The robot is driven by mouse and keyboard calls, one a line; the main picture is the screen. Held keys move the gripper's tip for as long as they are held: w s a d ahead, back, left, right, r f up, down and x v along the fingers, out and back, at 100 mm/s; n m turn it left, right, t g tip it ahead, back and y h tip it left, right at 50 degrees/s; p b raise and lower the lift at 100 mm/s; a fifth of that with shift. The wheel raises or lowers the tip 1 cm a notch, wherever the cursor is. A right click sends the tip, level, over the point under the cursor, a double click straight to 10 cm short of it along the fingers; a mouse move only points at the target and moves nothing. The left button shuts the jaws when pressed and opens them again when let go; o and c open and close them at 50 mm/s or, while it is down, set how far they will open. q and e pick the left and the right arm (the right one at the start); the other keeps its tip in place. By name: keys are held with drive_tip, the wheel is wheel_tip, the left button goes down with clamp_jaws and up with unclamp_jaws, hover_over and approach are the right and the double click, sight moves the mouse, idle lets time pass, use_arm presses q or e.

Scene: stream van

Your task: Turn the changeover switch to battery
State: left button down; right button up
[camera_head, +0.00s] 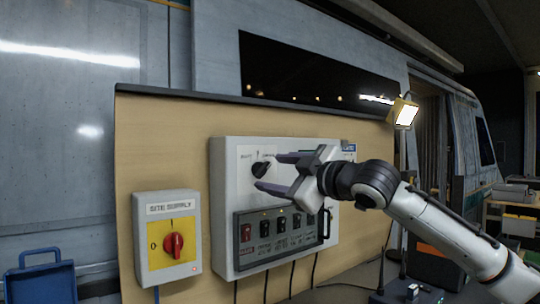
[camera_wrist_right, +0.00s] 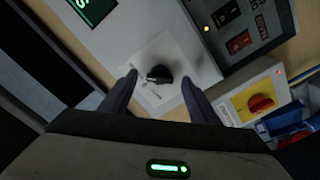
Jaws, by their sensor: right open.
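The changeover switch is a black knob (camera_head: 262,168) on a white plate at the upper left of a grey panel box (camera_head: 224,225). It also shows in the right wrist view as a black knob (camera_wrist_right: 159,74) on the pale plate. My right gripper (camera_head: 266,172) is open, its two dark fingers pointing at the knob from the right. In the right wrist view the knob appears between and just beyond the fingertips; I cannot tell whether they touch it. The lettering around the knob is too small to read surely. My left gripper is not in view.
A site supply box (camera_head: 153,268) with a red rotary switch (camera_head: 173,245) on yellow is left of the panel. Below the knob is a dark breaker panel (camera_head: 270,253) with several switches and a handle. A work lamp (camera_head: 404,113) stands behind my right arm. A blue crate (camera_head: 40,283) is lower left.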

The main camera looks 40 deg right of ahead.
sight(262, 170)
drive_tip(key=shift+w+d+r+p, duration=0.1)
drive_tip(key=shift+w+r+p, duration=0.2)
drive_tip(key=shift+w, duration=0.2)
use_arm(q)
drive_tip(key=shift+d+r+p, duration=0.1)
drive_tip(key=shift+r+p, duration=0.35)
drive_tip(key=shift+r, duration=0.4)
use_arm(e)
drive_tip(key=shift+w+f, duration=0.3)
drive_tip(key=shift+w, duration=0.35)
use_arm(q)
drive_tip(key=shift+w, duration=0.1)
use_arm(e)
drive_tip(key=c, duration=1.1)
drive_tip(key=shift+o, duration=0.2)
